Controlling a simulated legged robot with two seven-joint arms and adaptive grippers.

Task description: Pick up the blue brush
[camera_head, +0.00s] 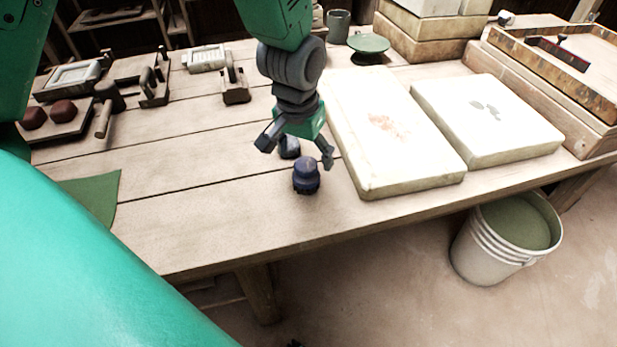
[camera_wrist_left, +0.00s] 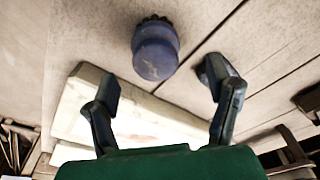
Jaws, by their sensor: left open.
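The blue brush (camera_head: 306,178) is a short, dark blue, rounded piece standing on the wooden table, left of the near end of a white slab. In the left wrist view the brush (camera_wrist_left: 156,52) has a smooth blue rounded end and dark bristles at the other end. My left gripper (camera_head: 296,152) is open and empty, just above and behind the brush in the head view. In the left wrist view its two fingers (camera_wrist_left: 162,86) are spread wide, with the brush beyond the tips and apart from them. My right gripper is not in view.
Two pale slabs (camera_head: 391,143) (camera_head: 490,124) lie to the right. Wooden trays (camera_head: 560,75) stand at the far right. Several hand tools and a mallet (camera_head: 105,108) lie at the left back. A bucket (camera_head: 485,250) stands on the floor. The table's front edge is close to the brush.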

